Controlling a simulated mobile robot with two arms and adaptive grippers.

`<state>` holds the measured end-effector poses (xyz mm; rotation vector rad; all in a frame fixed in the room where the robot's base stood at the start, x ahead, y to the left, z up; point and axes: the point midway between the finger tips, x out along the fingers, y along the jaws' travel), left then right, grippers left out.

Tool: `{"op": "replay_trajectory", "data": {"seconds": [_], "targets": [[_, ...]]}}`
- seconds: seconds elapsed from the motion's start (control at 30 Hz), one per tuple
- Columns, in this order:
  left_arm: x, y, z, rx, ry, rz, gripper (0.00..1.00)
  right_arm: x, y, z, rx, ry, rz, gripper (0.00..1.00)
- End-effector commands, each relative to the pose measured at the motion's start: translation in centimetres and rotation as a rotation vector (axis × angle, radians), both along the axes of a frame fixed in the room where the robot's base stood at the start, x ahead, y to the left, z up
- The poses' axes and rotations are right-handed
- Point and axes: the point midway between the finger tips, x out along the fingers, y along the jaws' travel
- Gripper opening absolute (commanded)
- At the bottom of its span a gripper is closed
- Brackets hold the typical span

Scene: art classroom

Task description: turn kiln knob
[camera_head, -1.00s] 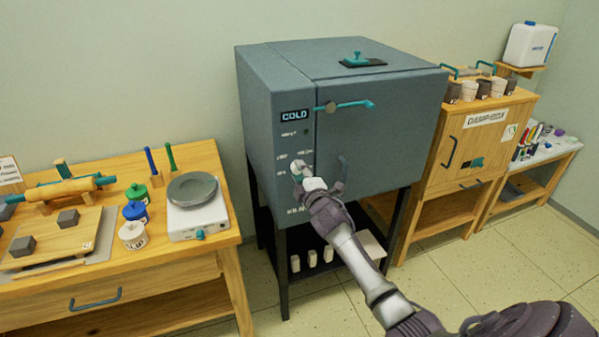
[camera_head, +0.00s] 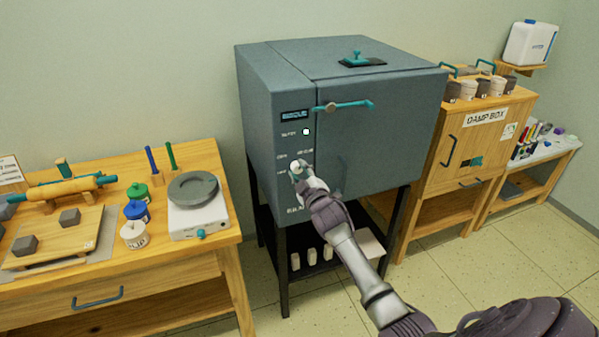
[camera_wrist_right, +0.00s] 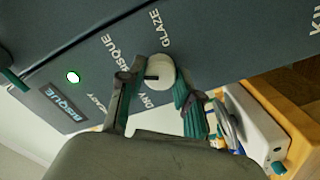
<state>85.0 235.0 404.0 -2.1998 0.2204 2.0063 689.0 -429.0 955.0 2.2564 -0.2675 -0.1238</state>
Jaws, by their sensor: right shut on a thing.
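The grey kiln (camera_head: 375,140) stands on a dark stand with its door shut. Its round white knob (camera_head: 296,164) is low on the front panel. In the wrist view the knob (camera_wrist_right: 159,71) sits among the labels DRY, BISQUE and GLAZE, its dark mark towards BISQUE. My right gripper (camera_head: 300,170) is shut on the knob; the wrist view shows its fingers (camera_wrist_right: 153,82) on either side. The small display (camera_head: 295,115) reads BISQUE in the wrist view (camera_wrist_right: 62,101). A lamp (camera_head: 306,131) beside it is lit white-green. My left gripper is out of view.
A teal door latch (camera_head: 345,105) crosses the kiln above the knob. A wooden table (camera_head: 225,170) with a scale (camera_head: 197,215) and jars stands left. The damp box (camera_head: 465,160) stands right. Floor between is clear.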

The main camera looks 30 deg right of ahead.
Motion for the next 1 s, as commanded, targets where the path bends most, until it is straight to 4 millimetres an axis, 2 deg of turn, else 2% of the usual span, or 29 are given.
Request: {"op": "replay_trajectory", "data": {"seconds": [0.27,0.3,0.43,0.77,0.87,1.0], "targets": [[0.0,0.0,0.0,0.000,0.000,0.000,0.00,0.0,0.0,-0.2,0.001,0.005,-0.001,0.00],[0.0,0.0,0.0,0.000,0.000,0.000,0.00,0.0,0.0,-0.2,0.001,0.005,-0.001,0.36],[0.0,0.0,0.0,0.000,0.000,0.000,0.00,0.0,0.0,-0.2,0.001,0.003,-0.001,0.57],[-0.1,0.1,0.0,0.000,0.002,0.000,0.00,-0.1,0.0,-0.1,-0.001,0.002,0.000,0.59],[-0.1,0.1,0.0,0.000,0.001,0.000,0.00,-0.8,0.2,-0.1,-0.001,0.001,0.001,0.59],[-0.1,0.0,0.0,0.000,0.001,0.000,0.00,-3.1,0.8,-0.2,0.000,0.003,0.001,0.59]]}}
